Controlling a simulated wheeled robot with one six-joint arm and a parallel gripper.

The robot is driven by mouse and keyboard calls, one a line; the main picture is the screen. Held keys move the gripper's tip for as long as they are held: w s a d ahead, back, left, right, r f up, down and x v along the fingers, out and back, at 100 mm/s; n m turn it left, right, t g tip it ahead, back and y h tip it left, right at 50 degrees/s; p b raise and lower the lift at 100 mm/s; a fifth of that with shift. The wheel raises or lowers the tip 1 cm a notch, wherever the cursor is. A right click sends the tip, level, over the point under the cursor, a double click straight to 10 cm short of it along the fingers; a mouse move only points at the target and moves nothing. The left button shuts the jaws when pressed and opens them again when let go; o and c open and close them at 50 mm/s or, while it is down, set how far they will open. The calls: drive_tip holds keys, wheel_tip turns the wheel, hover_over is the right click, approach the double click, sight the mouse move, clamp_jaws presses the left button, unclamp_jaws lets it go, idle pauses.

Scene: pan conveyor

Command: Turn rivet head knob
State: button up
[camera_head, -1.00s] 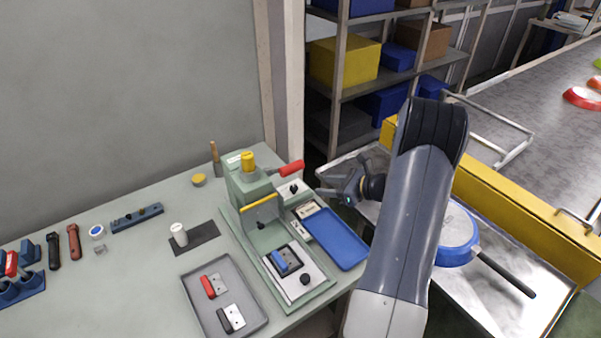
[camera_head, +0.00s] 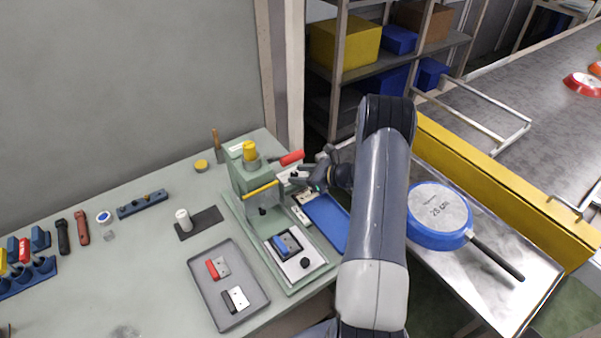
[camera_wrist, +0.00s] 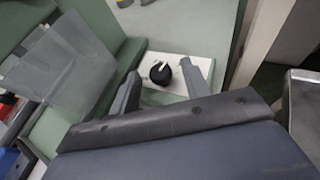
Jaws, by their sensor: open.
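A small black knob with a white pointer mark (camera_wrist: 160,73) sits on a white plate (camera_wrist: 176,62) in the wrist view. In the head view this plate is at the right side of the green press (camera_head: 243,174), and my gripper (camera_head: 295,176) partly covers it. My gripper is open. In the wrist view its two fingers (camera_wrist: 160,80) point toward the knob, one on each side of it in the picture. I cannot tell how far the tips are from the knob. A second black knob (camera_head: 305,262) is on the press's bed plate.
The press's red lever handle (camera_head: 292,158) is just above my gripper. A blue tray (camera_head: 328,222) lies below my arm. A grey tray (camera_head: 213,318) holds red and black handles. A blue pan (camera_head: 440,237) rests on the metal table at the right.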

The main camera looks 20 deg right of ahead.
drive_tip(key=shift+c, duration=0.2)
drive_tip(key=c, duration=0.9)
drive_tip(key=b, duration=0.2)
drive_tip(key=m+t+h+b, duration=0.1)
drive_tip(key=shift+a+f+m+h+b, duration=0.2)
drive_tip(key=shift+f+m+h+b, duration=0.1)
drive_tip(key=shift+b, duration=0.1)
drive_tip(key=shift+s+a+r+m+t+h+b, duration=0.1)
drive_tip(key=shift+r+m+t+h+b, duration=0.3)
drive_tip(key=shift+m+h+b, duration=0.45)
drive_tip(key=shift+f, duration=0.1)
drive_tip(key=o, duration=0.9)
drive_tip(key=shift+o, duration=0.2)
